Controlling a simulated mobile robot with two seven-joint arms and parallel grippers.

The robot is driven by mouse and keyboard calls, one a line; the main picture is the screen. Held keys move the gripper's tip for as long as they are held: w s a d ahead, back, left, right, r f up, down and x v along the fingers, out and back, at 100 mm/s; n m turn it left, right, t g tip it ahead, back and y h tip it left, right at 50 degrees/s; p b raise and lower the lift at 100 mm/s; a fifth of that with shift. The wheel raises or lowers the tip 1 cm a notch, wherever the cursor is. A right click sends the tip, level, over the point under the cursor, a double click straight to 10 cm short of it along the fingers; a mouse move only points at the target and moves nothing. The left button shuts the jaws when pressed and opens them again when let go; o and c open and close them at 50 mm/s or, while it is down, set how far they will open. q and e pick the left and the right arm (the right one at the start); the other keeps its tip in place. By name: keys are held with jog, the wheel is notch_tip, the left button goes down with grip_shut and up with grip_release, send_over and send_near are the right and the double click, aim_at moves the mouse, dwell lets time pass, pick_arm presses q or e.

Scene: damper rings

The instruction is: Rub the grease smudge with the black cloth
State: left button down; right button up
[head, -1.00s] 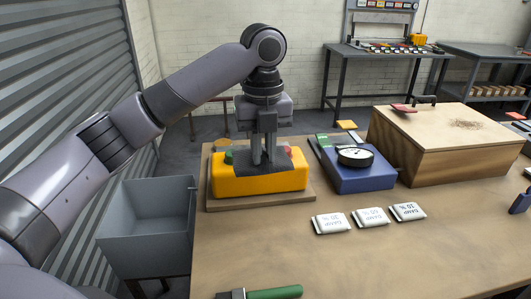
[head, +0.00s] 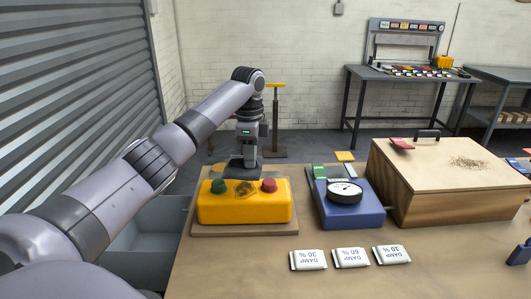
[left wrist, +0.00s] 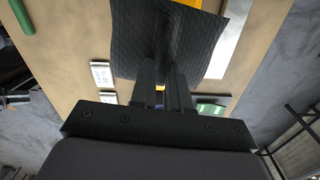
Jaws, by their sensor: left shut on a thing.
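My left gripper (head: 247,158) is shut on the black cloth (head: 240,168), just behind the yellow box (head: 218,210) in the head view. The cloth hangs below the fingers; I cannot tell if it touches the box's back edge. In the left wrist view the cloth (left wrist: 190,45) spreads out from the fingertips, with a bit of yellow beyond it. A dark smudge (head: 245,188) lies uncovered on top of the yellow box, between a green button (head: 218,186) and a red button (head: 269,185). My right gripper is out of view.
A blue gauge unit (head: 345,212) stands right of the yellow box. A wooden box (head: 440,195) with a brown speckled patch (head: 470,163) stands farther right. Several white packets (head: 350,258) lie in front. A grey bin (head: 150,232) is at the left.

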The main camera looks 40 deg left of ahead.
pick_arm(q)
jog(key=shift+a+f, duration=0.15)
jog(key=shift+a, duration=0.05)
dwell(0.3)
jog(key=shift+f, duration=2.9)
jog(key=shift+f, duration=0.5)
